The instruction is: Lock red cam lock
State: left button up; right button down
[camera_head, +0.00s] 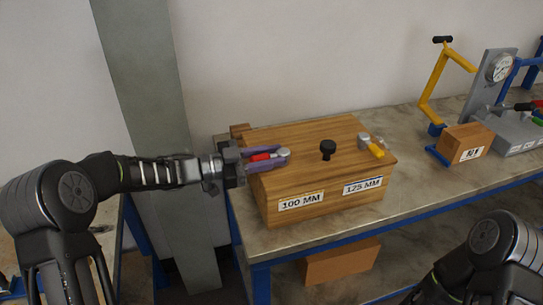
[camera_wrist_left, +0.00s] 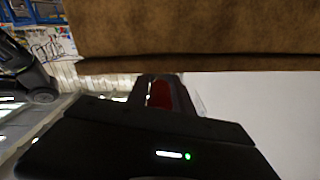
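The red cam lock (camera_head: 262,157) sits on the left part of the wooden box top, its red lever pointing left and its round grey hub (camera_head: 284,153) at the right end. My left gripper (camera_head: 285,154) reaches in from the left with its two purple fingers on either side of the lever, with some room between them. In the left wrist view a red patch (camera_wrist_left: 160,95) shows between the dark finger parts; contact cannot be made out. A yellow cam lock (camera_head: 376,151) sits on the right part of the top. My right gripper is out of view.
The wooden box (camera_head: 330,192), labelled 100 MM and 125 MM, stands on a workbench (camera_head: 420,190) with a black knob (camera_head: 327,148) on top. To the right are a smaller labelled wooden block (camera_head: 466,143), a yellow crank (camera_head: 436,80) and a gauge stand (camera_head: 498,68).

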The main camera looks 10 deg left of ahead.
aim_at(250, 161)
pick_arm(q)
jog(key=o, duration=0.3)
jog(key=shift+o, duration=0.2)
jog(key=shift+a, duration=0.1)
jog(key=b+v, duration=0.1)
jog(key=v, duration=0.6)
jog(key=shift+s+a, duration=0.2)
jog(key=shift+a, duration=0.05)
